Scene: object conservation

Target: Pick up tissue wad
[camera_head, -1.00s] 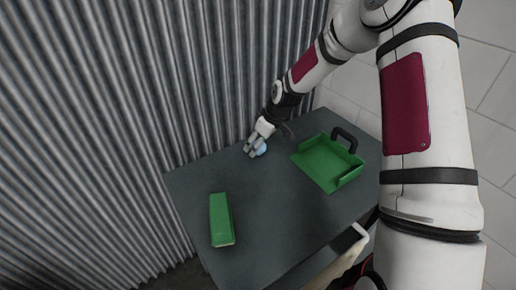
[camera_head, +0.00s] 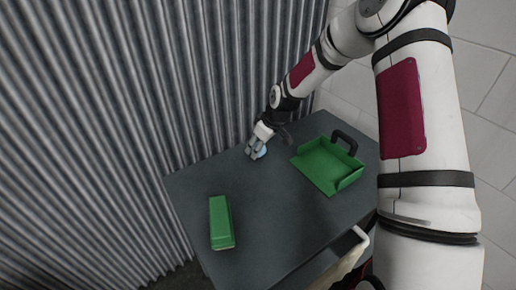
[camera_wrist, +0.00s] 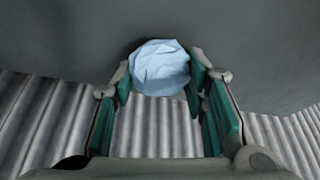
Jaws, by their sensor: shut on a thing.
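The tissue wad (camera_wrist: 160,68) is a pale blue crumpled ball. In the wrist view it sits between the tips of my gripper (camera_wrist: 159,85), with a finger on each side. In the head view the tissue wad (camera_head: 261,153) shows as a small blue patch by the fingertips of my gripper (camera_head: 255,150), near the back edge of the dark table. My gripper is shut on the wad. Part of the wad is hidden behind the fingers in the head view. Whether it touches the tabletop I cannot tell.
A green dustpan (camera_head: 325,168) with a black handle lies to the right on the dark table (camera_head: 275,215). A green block-shaped brush (camera_head: 221,222) lies at the front left. A corrugated metal wall (camera_head: 90,120) stands behind the table. The middle of the table is clear.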

